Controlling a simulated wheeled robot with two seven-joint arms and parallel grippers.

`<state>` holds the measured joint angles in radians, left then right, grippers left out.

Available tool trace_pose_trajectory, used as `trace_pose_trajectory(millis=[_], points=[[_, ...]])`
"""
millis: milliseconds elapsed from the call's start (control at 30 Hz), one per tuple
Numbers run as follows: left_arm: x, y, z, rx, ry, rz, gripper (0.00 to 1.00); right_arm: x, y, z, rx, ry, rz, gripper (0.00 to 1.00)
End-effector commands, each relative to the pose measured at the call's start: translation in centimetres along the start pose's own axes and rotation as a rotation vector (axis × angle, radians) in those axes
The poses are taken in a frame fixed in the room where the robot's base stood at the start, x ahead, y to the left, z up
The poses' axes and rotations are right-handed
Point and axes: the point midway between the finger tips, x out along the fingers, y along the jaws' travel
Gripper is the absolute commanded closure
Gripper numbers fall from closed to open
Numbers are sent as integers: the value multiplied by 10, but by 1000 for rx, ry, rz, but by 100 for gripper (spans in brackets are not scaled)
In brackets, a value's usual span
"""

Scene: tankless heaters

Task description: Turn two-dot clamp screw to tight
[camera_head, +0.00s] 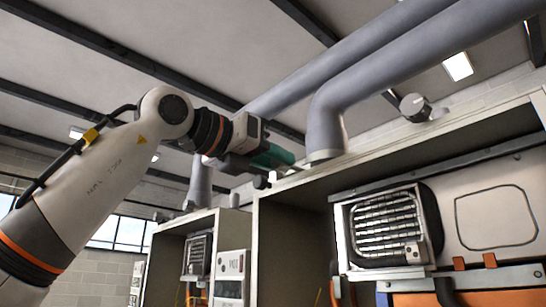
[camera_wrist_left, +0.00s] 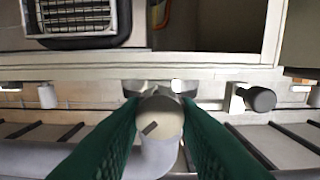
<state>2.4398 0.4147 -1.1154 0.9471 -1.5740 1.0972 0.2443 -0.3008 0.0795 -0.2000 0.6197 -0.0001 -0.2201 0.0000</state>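My left gripper (camera_head: 284,160) has green fingers and is at the top front edge of the heater cabinet, left of the large pipe bend. In the left wrist view its two fingers (camera_wrist_left: 160,108) lie close against both sides of a pale round knob (camera_wrist_left: 160,115), a clamp screw head with a short dark mark on its face. It appears shut on this knob. No dots can be made out on it. Another grey round knob (camera_head: 415,107) stands on the cabinet top to the right. A dark knob (camera_wrist_left: 258,98) shows at right in the wrist view. My right gripper is not in view.
The open-fronted cabinet (camera_head: 256,215) holds a heater with a grille (camera_head: 386,225). Large grey pipes (camera_head: 325,115) rise from its top beside the gripper. A second cabinet (camera_head: 229,228) stands to the left. The space in front of the cabinets looks free.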

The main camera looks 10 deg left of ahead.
Motion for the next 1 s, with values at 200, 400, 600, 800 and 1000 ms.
trace_pose_trajectory(millis=[200,400,600,800,1000], points=[[0,0,0,1,1,0,95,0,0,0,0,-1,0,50],[-1,0,-2,39,1,0,95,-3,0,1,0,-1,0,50],[-1,0,-3,147,3,0,95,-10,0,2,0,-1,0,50],[-1,1,-4,318,3,0,95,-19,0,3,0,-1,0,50],[-1,1,-4,509,4,-1,95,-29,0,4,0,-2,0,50]])
